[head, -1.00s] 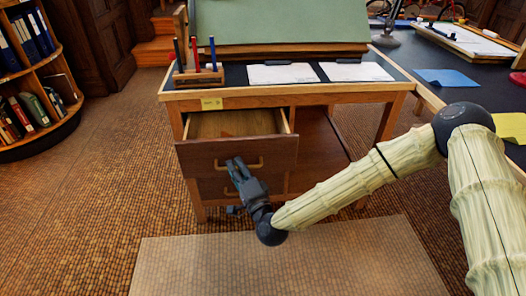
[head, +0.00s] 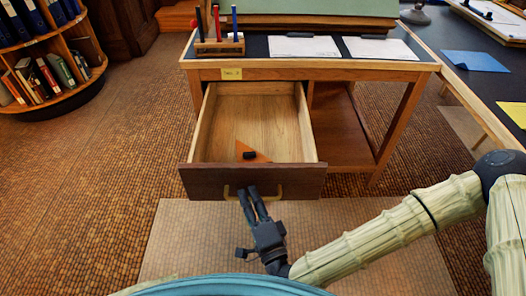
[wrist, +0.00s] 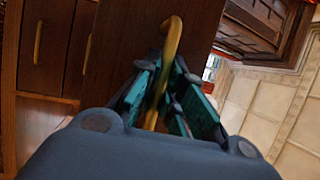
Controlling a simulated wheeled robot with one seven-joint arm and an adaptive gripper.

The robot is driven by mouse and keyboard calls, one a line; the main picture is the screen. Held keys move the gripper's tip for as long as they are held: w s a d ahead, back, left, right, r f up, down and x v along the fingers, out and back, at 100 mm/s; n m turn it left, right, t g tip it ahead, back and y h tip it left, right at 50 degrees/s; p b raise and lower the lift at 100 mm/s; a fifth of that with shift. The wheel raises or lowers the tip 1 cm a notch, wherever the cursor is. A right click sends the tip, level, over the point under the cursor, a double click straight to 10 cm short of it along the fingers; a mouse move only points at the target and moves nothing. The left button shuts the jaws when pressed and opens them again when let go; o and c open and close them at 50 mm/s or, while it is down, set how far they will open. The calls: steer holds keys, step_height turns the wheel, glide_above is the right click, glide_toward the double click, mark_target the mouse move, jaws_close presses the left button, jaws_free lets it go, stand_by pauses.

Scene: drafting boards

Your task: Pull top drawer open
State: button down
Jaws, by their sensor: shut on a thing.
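The top drawer (head: 252,180) of the desk is pulled well out toward me, its dark wood front facing me. Inside its pale wooden box lie an orange triangular piece and a small black object (head: 249,155). My gripper (head: 250,194) is at the drawer's brass handle (head: 290,192), left of the handle's middle. In the wrist view the fingers (wrist: 165,95) are shut on the brass handle (wrist: 172,40), which runs up between them. In the head view the lower drawers are hidden behind the open one.
The desk (head: 290,73) carries a pen holder (head: 220,46) and white papers (head: 303,47). An open shelf space (head: 340,135) lies right of the drawer. A bookshelf (head: 60,75) stands at left. A pale mat (head: 190,235) lies on the floor below the drawer.

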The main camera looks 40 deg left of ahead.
steer(key=shift+s+d, duration=0.3)
steer(key=shift+s, duration=0.15)
steer(key=c, duration=1.8)
jaws_free()
steer(key=v, duration=1.2)
